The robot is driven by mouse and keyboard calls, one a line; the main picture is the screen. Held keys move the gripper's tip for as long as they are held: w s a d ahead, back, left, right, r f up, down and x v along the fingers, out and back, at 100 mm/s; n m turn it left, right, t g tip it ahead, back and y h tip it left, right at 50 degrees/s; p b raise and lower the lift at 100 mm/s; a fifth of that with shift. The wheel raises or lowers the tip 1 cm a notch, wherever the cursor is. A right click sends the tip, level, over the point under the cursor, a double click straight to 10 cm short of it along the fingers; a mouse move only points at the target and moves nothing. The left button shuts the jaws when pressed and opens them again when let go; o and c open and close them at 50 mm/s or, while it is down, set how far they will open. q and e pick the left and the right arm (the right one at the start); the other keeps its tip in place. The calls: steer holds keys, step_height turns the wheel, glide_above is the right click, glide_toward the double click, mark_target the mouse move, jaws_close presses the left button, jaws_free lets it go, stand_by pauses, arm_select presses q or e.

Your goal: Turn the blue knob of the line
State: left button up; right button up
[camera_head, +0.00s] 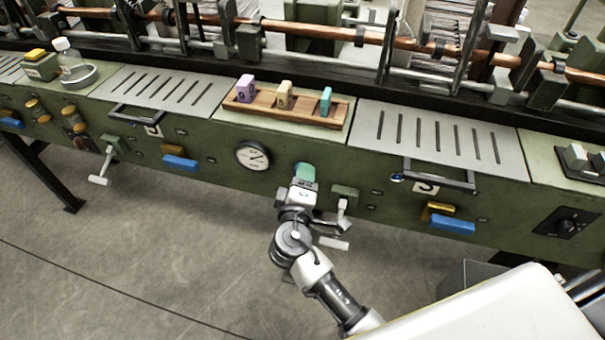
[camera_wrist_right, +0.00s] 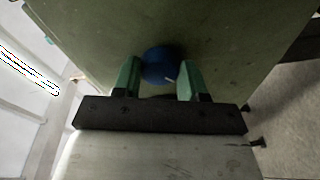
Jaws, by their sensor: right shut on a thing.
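The blue knob (camera_wrist_right: 158,62) shows in the right wrist view, on the green panel of the line (camera_head: 222,152). It is round, with a short white mark near its lower edge. My right gripper (camera_head: 304,172) reaches the front panel of the line, just right of the round gauge (camera_head: 253,156). Its green fingertips stand on either side of the knob in the wrist view, and it is shut on the knob. In the head view the gripper hides the knob. My left gripper is not in view.
A white-handled lever (camera_head: 342,206) sits close to the right of my gripper. A drawer handle (camera_head: 438,177) and blue pull (camera_head: 452,226) are further right. A wooden tray (camera_head: 275,112) with small coloured blocks is on the ledge above. The floor in front is clear.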

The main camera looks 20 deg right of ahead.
steer(key=shift+n+p, duration=0.9)
steer(key=shift+n, duration=0.3)
steer(key=o, duration=0.9)
steer(key=shift+a, duration=0.1)
steer(key=v, duration=0.3)
steer(key=b+v, duration=0.1)
steer(key=v, duration=0.7)
steer(key=shift+w+r+b, duration=0.1)
steer(key=shift+r+b, duration=0.15)
steer(key=shift+b, duration=0.05)
stand_by(0.5)
